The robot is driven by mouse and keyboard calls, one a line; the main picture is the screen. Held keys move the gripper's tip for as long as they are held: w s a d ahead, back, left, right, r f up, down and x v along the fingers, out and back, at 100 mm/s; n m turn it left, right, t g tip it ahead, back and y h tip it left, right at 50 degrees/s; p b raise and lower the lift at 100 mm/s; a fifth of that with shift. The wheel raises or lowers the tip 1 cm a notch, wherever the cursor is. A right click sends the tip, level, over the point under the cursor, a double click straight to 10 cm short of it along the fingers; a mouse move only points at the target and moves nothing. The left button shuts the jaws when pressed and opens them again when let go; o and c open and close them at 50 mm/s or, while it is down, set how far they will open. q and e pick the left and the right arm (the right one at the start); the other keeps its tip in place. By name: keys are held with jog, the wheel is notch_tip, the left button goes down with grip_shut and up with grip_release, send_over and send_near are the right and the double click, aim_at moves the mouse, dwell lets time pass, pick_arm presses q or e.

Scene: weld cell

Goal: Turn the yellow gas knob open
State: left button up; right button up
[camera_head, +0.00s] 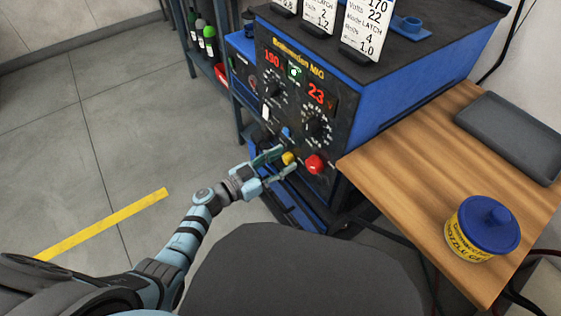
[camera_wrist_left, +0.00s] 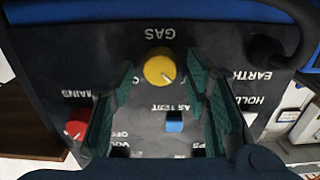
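The yellow gas knob (camera_head: 288,158) is low on the front panel of the blue and black welder (camera_head: 340,90). In the left wrist view the knob (camera_wrist_left: 160,68) sits under the upside-down word GAS, with a pale pointer mark at its lower right. My left gripper (camera_head: 284,160) is at the panel. In the left wrist view its green-padded fingers (camera_wrist_left: 163,85) are spread wide, one on each side of the knob, with visible gaps. I cannot tell how far the fingertips are from the panel. My right gripper is in neither view.
A red knob (camera_head: 314,164) is close to the right of the yellow one. A blue switch (camera_wrist_left: 174,122) is near the fingers. A wooden table (camera_head: 400,170) with a blue-lidded tub (camera_head: 480,228) and grey tray (camera_head: 510,137) stands at the right. Bottles (camera_head: 208,40) stand behind left.

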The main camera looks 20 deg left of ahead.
pick_arm(q)
grip_shut()
